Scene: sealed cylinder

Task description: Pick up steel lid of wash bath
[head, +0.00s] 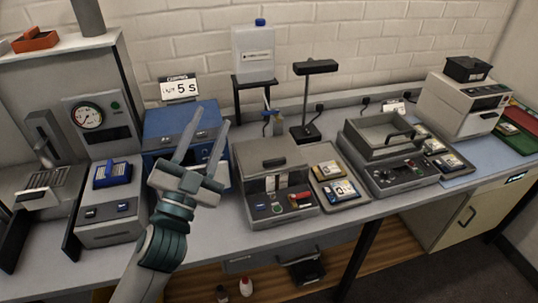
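My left gripper (212,116) is raised in front of the blue box (165,124), left of the middle, with its two fingers apart and nothing between them. A grey unit with a rectangular steel top and a dark handle (402,136) stands right of the middle and looks like the wash bath (405,175). Whether its steel top is a recessed lid (375,133) or an open basin is hard to tell. Another grey unit (282,196) with a flat top plate and small dark knob stands nearer the middle. My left gripper is well left of the bath. My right gripper is out of view.
Small trays (335,187) sit between the two grey units. A black-headed stand (315,68) and a white bottle (254,52) on a raised stand are behind. A gauge machine (89,117) stands left; a white machine (466,104) stands right. The bench's front strip is clear.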

